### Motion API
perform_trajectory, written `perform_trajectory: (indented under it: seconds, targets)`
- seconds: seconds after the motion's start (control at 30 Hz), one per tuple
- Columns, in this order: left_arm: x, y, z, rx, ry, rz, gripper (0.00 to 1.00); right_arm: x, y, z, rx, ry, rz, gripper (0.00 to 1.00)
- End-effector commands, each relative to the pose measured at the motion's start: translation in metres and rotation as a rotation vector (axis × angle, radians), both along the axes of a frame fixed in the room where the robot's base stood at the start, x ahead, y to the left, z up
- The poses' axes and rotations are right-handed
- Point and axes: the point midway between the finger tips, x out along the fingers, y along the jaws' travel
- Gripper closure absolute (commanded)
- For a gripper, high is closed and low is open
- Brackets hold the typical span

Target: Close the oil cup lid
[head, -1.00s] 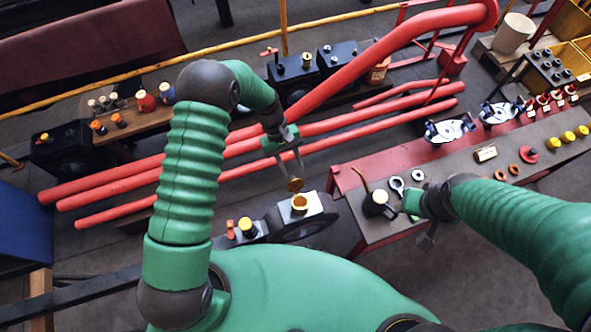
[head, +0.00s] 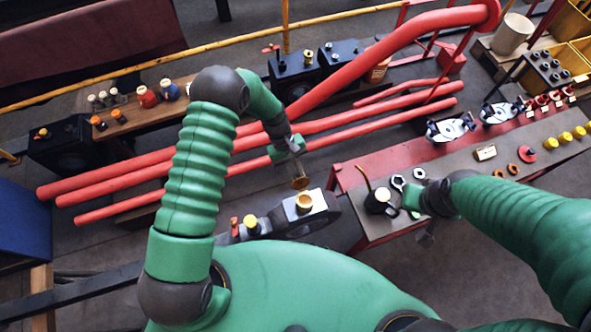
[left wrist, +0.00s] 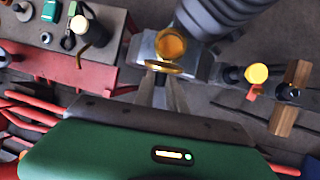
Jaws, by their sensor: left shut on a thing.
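The oil cup (head: 304,201) is a brass cup with an open mouth on a grey block, just in front of my body. Its round brass lid (head: 300,183) stands open at the cup's far edge. My left gripper (head: 299,177) reaches down from above and is shut on the lid. In the left wrist view, the left fingertips (left wrist: 162,76) meet at the lid (left wrist: 163,68), seen nearly edge-on, and the cup's golden mouth (left wrist: 172,43) is uncovered just beyond. My right gripper (head: 412,198) is by the bench at right; its fingers are not clear.
A black oil can (head: 378,201) with a thin spout stands on the red-edged bench (head: 375,229) at right. Long red pipes (head: 130,180) run behind the left gripper.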

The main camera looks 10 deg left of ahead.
Motion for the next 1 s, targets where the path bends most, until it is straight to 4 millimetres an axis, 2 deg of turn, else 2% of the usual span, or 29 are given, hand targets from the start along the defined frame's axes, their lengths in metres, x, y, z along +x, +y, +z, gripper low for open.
perform_trajectory:
  seconds: [0.23, 0.47, 0.7, 1.0]
  targets:
    - [0.004, 0.005, 0.003, 0.017, -0.019, 0.004, 1.00, 0.000, 0.000, 0.002, 0.000, 0.000, 0.000, 0.56]
    - [0.000, 0.001, 0.009, 0.059, -0.084, 0.004, 1.00, 0.000, 0.000, 0.011, 0.000, 0.000, 0.000, 0.56]
    - [-0.011, -0.006, 0.015, 0.151, -0.219, 0.000, 1.00, 0.000, 0.000, 0.021, 0.000, 0.000, 0.000, 0.56]
    - [-0.025, -0.015, 0.016, 0.271, -0.397, 0.001, 1.00, 0.000, 0.000, 0.021, 0.000, 0.000, 0.000, 0.56]
